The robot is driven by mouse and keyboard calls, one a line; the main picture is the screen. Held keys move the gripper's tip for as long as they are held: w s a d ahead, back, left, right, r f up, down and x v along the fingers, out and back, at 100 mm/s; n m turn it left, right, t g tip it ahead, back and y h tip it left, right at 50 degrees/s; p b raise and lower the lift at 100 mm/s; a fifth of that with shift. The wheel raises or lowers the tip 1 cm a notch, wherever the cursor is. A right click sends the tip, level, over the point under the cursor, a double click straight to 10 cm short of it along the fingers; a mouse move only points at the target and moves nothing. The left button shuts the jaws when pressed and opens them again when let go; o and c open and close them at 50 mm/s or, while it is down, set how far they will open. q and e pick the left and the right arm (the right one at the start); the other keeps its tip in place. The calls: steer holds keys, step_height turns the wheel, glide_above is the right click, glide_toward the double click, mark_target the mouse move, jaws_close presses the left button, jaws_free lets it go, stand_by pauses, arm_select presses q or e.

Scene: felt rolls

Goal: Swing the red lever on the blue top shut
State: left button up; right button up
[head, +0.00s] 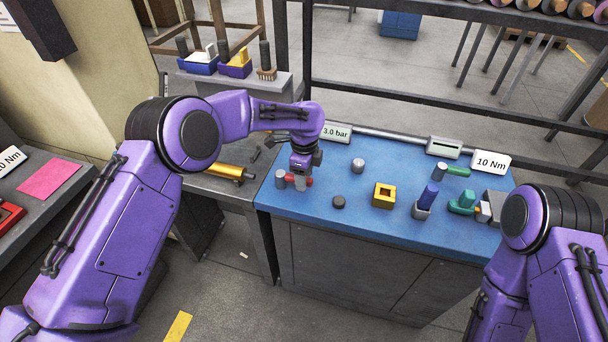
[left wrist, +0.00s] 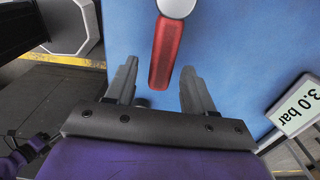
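The red lever (left wrist: 166,52) runs from a round grey pivot (left wrist: 176,5) toward my left gripper in the left wrist view. In the head view its red end (head: 309,180) shows at the left part of the blue top (head: 330,220), beside a grey post (head: 280,179). My left gripper (left wrist: 160,75) is open, its two grey fingers apart. The lever's free end appears between them in the wrist view, with a gap on each side; I cannot tell the height difference. In the head view the left gripper (head: 301,180) hides part of the lever. My right gripper is out of view.
On the blue top stand a grey knob (head: 358,165), a dark puck (head: 339,201), a yellow square block (head: 383,195), a blue cylinder in a holder (head: 427,198), a green-handled valve (head: 456,171) and a teal valve (head: 463,201). A "3.0 bar" sign (head: 337,133) stands behind.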

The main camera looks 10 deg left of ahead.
arm_select(q)
steer(key=shift+r, duration=0.1)
step_height(320, 180, up, 10)
steer(key=b, duration=0.2)
steer(key=shift+r, duration=0.15)
stand_by(0.3)
